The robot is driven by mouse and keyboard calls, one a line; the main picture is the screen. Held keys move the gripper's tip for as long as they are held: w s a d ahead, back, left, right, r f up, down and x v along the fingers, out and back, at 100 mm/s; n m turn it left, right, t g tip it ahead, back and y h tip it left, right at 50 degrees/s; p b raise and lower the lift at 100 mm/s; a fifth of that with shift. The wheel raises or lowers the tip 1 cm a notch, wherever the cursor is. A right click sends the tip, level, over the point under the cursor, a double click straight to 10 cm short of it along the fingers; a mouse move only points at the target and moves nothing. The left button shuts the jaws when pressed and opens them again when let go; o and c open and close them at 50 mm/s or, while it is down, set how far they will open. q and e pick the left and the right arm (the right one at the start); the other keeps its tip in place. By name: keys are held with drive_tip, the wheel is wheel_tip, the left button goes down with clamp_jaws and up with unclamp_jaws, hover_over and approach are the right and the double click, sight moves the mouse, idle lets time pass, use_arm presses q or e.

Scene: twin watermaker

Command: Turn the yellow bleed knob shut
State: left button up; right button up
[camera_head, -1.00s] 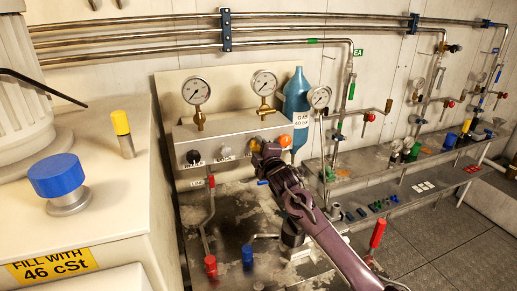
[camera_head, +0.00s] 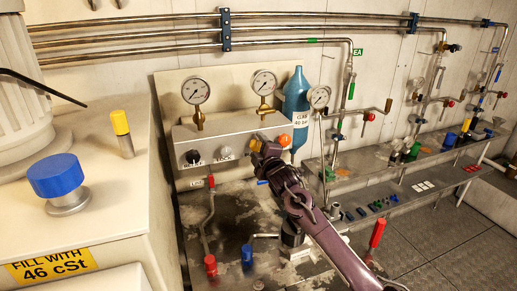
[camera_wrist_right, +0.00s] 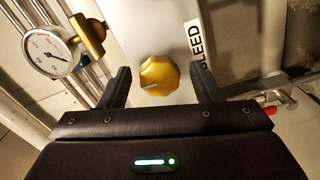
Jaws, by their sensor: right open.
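The yellow bleed knob (camera_wrist_right: 158,76) is faceted and sits on a pale panel face beside a label reading BLEED (camera_wrist_right: 200,45). My right gripper (camera_wrist_right: 161,82) is open in the right wrist view, with one dark finger on each side of the knob and visible gaps between. In the head view my right gripper (camera_head: 262,150) is at the front of the metal control panel (camera_head: 240,127) and mostly hides the knob. My left gripper is not in view.
An orange knob (camera_head: 285,140) lies close right of my gripper. A black knob (camera_head: 193,158) and a grey knob (camera_head: 225,153) are to its left. Gauges (camera_head: 264,83) stand above. A blue bottle (camera_head: 297,97) is behind, and red-capped (camera_head: 210,264) and blue-capped (camera_head: 247,253) fittings are below.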

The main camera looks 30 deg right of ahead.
drive_tip(key=b+v, duration=0.2)
drive_tip(key=v, duration=0.5)
drive_tip(key=shift+s, duration=0.4)
drive_tip(key=shift+a, duration=0.1)
